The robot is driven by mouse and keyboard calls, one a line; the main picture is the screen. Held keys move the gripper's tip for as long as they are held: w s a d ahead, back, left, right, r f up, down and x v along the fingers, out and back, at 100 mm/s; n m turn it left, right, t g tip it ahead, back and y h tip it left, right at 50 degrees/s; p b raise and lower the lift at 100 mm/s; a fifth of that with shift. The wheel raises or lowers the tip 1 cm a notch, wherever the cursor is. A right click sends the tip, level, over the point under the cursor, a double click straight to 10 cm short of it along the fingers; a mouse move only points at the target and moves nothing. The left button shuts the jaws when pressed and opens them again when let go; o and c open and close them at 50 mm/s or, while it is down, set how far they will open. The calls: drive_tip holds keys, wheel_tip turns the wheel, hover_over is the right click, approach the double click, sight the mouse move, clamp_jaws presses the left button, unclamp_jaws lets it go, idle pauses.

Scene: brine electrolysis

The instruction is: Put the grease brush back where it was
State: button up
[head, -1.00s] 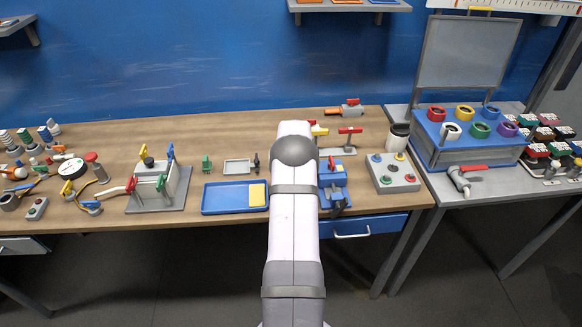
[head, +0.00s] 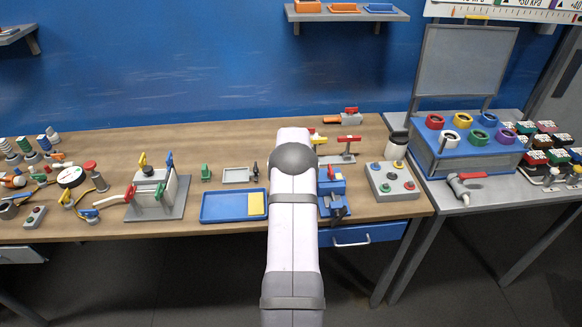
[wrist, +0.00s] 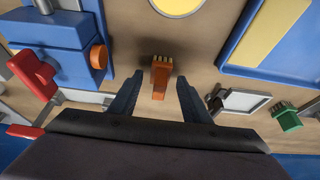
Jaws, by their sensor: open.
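An orange grease brush (wrist: 160,78) with pale bristles at one end shows in the wrist view, at the middle of the wooden bench. My gripper (wrist: 157,98) is open, with one dark finger on each side of the brush and visible gaps between them. I cannot tell how high the fingers are above the bench. In the head view my arm hides the brush and the gripper.
A blue tray (head: 222,207) with a yellow pad (head: 256,205) lies left of my arm. A small grey tray (head: 236,175) and a green piece (head: 206,172) stand behind it. A blue device (head: 333,180) with a red lever stands close on the right.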

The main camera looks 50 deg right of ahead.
drive_tip(key=b+v, duration=0.3)
drive_tip(key=v, duration=0.8)
drive_tip(key=shift+r, duration=0.15)
drive_tip(key=shift+s+a, duration=0.1)
drive_tip(key=a+n+g+y, duration=0.15)
drive_tip(key=a+n, duration=0.35)
drive_tip(key=a, duration=2.3)
drive_tip(key=s+a+f+n+g+y, duration=0.1)
drive_tip(key=s+a+f+n, duration=0.1)
drive_tip(key=s+a, duration=0.6)
drive_tip(key=s+a+f+n, duration=0.2)
drive_tip(key=s+a, duration=0.6)
drive_tip(key=a, duration=0.2)
drive_tip(key=shift+g+y, duration=0.35)
drive_tip(key=shift+a+f, duration=0.1)
